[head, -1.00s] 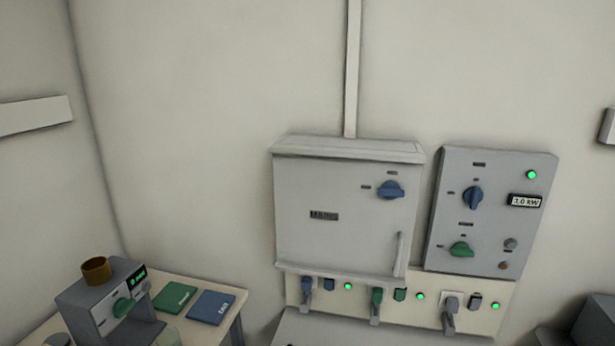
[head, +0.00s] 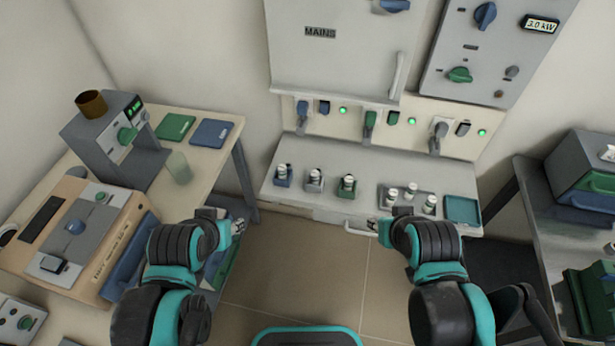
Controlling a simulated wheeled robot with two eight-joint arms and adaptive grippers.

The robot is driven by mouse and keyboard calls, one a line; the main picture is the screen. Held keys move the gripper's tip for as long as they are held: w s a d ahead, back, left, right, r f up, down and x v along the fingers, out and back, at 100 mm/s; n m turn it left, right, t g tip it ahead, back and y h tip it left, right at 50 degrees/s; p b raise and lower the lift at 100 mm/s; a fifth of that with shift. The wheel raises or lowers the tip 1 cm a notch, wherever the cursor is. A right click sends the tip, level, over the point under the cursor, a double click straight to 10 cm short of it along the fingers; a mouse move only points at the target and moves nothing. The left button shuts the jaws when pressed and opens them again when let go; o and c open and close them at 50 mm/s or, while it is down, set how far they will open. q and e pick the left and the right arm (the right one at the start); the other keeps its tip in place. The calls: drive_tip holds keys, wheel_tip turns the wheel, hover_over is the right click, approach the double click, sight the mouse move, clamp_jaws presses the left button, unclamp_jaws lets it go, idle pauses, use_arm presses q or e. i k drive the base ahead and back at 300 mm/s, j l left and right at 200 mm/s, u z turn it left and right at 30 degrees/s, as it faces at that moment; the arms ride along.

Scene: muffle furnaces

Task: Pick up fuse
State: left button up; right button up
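Several small white fuses stand on a grey shelf (head: 300,152) below the mains box. One fuse (head: 283,170) is in a blue holder, one (head: 315,175) in a grey holder and one (head: 348,181) in a green holder. Three more stand at the right on a grey tray: a left fuse (head: 392,195), a back fuse (head: 411,188) and a front right fuse (head: 430,202). My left gripper (head: 240,226) is left of the shelf in the picture, apart from the fuses. My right gripper (head: 372,225) shows below the left tray fuse, with no visible contact. Their fingers are too small to read.
An empty teal tray (head: 463,210) lies at the shelf's right end. The mains box (head: 335,50) and switch panel (head: 490,60) hang above. A left bench (head: 212,165) carries devices; a right table (head: 540,215) carries blue and green bins. Floor between is clear.

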sight(314, 174)
drive_tip(key=i+l+u, duration=0.15)
drive_tip(key=u, duration=0.25)
drive_tip(key=i+l+u, duration=0.1)
drive_tip(key=u, duration=0.3)
drive_tip(key=i+l+u, duration=0.1)
drive_tip(key=l+u, duration=0.3)
drive_tip(key=j, duration=0.1)
